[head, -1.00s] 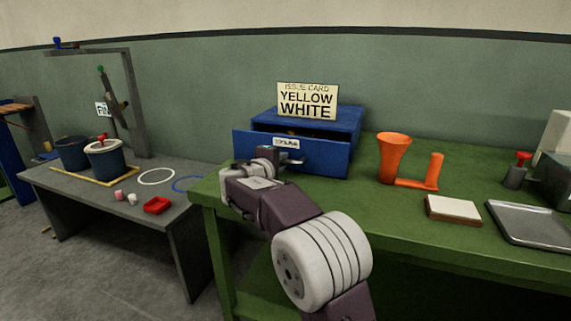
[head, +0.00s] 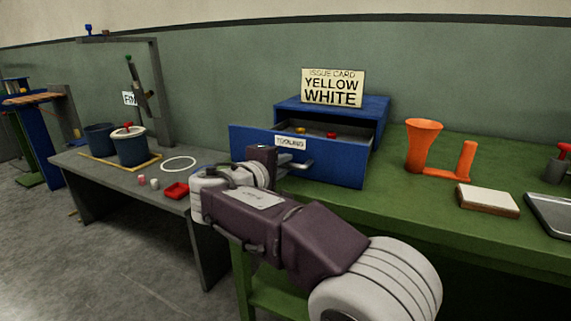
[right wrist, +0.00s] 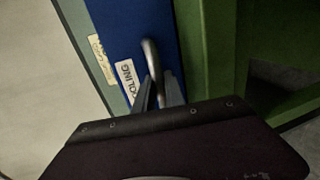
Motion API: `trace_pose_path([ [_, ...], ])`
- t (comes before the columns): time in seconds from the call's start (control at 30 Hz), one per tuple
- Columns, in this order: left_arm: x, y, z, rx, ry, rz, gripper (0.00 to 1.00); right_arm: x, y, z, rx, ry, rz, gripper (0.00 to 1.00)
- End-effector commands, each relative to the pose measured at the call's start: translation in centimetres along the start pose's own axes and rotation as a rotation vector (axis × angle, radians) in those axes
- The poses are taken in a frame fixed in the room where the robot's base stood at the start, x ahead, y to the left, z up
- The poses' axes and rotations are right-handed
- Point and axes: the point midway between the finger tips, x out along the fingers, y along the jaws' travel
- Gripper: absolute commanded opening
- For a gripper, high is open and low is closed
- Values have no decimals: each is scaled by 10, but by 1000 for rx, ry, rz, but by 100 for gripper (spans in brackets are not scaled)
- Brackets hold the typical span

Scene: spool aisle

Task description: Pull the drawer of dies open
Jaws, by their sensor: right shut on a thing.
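The blue drawer (head: 335,170), labelled TOOLING, is pulled part way out of its blue cabinet (head: 368,106) on the green bench. A yellow and a red piece (head: 330,135) show inside it. My right gripper (head: 283,165) is at the drawer's grey bar handle (head: 303,164), partly hidden by my wrist in the head view. In the right wrist view, the fingers (right wrist: 160,95) are shut on the handle (right wrist: 152,58), beside the drawer's blue front (right wrist: 127,25). My left gripper is not in view.
An issue card (head: 333,88) reading YELLOW WHITE stands on the cabinet. An orange funnel stand (head: 424,145), a white-topped block (head: 488,199) and a grey tray (head: 550,215) are to the right. A grey table (head: 105,178) with pots and a red dish (head: 176,191) is left.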

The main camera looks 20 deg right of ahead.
Motion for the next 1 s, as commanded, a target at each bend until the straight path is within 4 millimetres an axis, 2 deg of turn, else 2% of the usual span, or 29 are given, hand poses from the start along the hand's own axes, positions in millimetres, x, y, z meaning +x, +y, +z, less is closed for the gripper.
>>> trace_pose_path([
  [0.2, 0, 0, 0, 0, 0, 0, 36, 0, -1, 0, -1, -1, -2, 0],
  [0.23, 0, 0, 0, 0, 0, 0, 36, 0, -1, 0, -1, -1, -2, 17],
  [0.3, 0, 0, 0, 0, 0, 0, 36, 0, -1, 0, -1, -1, -2, 36],
  [0.57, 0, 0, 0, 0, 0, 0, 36, 0, 0, 0, 0, 0, -1, 36],
  [0.67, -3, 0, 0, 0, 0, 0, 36, -5, 1, 0, -1, 1, -1, 36],
  [1.0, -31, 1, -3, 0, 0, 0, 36, -75, 4, -1, -3, 5, 0, 36],
])
